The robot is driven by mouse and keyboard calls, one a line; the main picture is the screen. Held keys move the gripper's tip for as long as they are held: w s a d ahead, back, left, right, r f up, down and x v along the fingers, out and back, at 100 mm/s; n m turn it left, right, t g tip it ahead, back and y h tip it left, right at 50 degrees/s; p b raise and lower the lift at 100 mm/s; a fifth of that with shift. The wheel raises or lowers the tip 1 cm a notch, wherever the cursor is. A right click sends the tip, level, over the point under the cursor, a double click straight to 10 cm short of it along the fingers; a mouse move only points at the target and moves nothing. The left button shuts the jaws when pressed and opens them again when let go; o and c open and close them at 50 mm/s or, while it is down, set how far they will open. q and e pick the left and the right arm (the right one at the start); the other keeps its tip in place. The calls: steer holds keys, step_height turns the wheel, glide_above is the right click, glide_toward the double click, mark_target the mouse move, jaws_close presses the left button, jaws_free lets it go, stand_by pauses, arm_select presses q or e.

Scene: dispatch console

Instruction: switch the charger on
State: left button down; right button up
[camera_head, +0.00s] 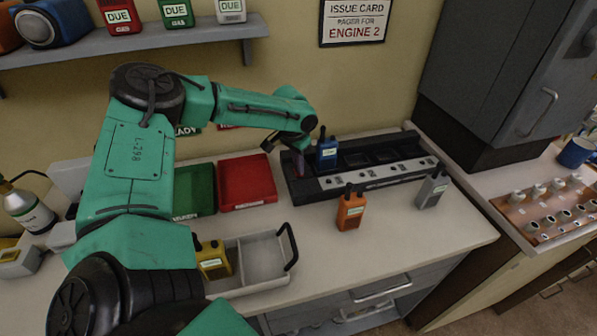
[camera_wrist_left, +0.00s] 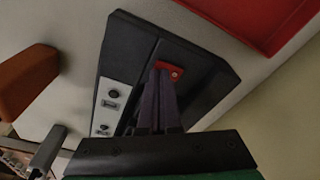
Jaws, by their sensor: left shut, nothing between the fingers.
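The charger (camera_head: 385,178) is a long black unit at the back of the counter, with a row of slots and a pale numbered strip. A blue radio (camera_head: 327,152) stands in one of its slots near the left end. In the left wrist view the charger's dark end (camera_wrist_left: 128,42) carries a small red switch (camera_wrist_left: 174,70). My left gripper (camera_head: 299,168) is over that left end, shut and empty. Its fingertips (camera_wrist_left: 162,76) are right at the red switch and partly cover it; I cannot tell whether they touch it. My right gripper is not in view.
An orange radio (camera_head: 350,210) and a grey radio (camera_head: 432,188) stand in front of the charger. Left of it are a red tray (camera_head: 247,182) and a green tray (camera_head: 195,190). A pale tray (camera_head: 262,262) with a yellow radio (camera_head: 213,262) is nearer. A dark cabinet (camera_head: 490,75) stands right.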

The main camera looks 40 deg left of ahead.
arm_select(q)
steer(key=shift+f, duration=0.25)
step_height(320, 180, up, 7)
steer(key=p, duration=0.4)
stand_by(0.7)
